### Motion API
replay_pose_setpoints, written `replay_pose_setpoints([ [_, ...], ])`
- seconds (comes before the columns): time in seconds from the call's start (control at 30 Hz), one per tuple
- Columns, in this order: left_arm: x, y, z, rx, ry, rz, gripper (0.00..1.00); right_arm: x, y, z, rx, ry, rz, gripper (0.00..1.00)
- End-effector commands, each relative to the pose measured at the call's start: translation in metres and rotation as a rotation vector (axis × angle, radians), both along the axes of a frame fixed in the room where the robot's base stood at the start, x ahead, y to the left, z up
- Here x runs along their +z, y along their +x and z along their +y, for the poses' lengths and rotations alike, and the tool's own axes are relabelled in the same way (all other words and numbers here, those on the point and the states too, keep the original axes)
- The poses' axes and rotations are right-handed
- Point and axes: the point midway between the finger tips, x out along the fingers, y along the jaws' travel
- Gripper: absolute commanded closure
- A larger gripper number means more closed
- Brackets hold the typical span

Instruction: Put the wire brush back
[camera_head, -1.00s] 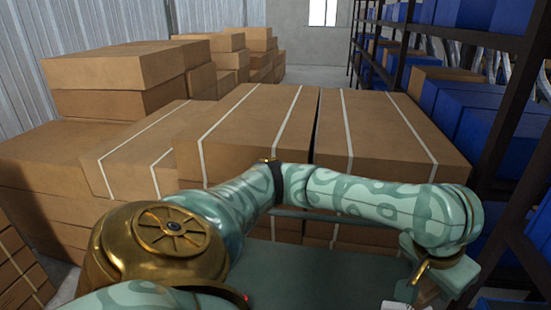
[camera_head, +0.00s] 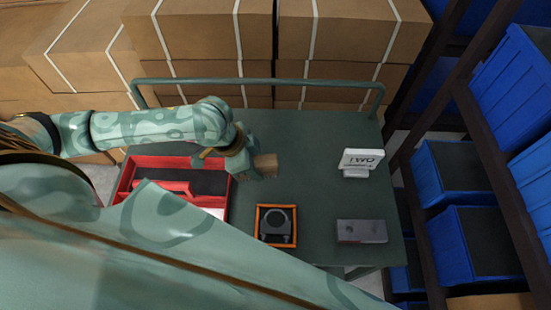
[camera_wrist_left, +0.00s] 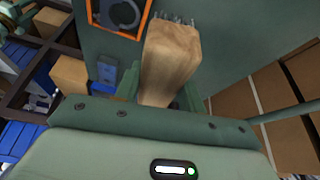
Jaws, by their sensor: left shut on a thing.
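The wire brush shows its wooden block (camera_head: 265,164) at the tip of my left gripper (camera_head: 250,166). In the left wrist view the pale wooden brush (camera_wrist_left: 172,55) juts out from between the fingers, with wire bristles at its far end. My left gripper (camera_wrist_left: 158,98) is shut on it and holds it over the green cart top (camera_head: 320,190); the height above it is hard to tell. A red toolbox or tray (camera_head: 125,183) with a dark inside lies left of the gripper, partly hidden by my arm. My right gripper is not in view.
An orange-rimmed box (camera_head: 259,232) with a dark round part sits at the cart's front. A grey metal block (camera_head: 361,231) and a white sign (camera_head: 362,160) stand on the right. A rail (camera_head: 255,81) bounds the back. Blue bins (camera_head: 455,170) fill racks to the right.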

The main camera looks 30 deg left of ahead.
Motion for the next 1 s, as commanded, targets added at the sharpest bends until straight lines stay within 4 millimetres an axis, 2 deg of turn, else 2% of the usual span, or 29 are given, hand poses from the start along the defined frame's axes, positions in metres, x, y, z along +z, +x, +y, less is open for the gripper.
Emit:
replay_pose_setpoints([
  [0.03,-0.002,-0.008,0.003,-0.044,0.0,0.005,0.78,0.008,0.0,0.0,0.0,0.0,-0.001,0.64],
  [0.13,-0.009,-0.018,0.006,-0.118,-0.001,0.003,0.78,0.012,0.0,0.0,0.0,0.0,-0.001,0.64],
  [0.27,-0.017,-0.016,0.007,-0.161,-0.001,-0.002,0.78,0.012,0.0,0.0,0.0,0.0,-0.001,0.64],
  [0.37,-0.026,0.001,0.005,-0.165,-0.002,-0.002,0.78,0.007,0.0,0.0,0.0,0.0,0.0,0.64],
  [0.63,-0.057,0.069,0.0,-0.164,-0.003,-0.002,0.78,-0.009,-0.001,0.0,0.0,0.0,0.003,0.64],
  [0.8,-0.091,0.095,-0.001,-0.164,-0.002,0.001,0.78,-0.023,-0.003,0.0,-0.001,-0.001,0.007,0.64],
  [1.0,-0.108,0.111,-0.001,-0.166,0.0,0.0,0.78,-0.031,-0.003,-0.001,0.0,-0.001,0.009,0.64],
])
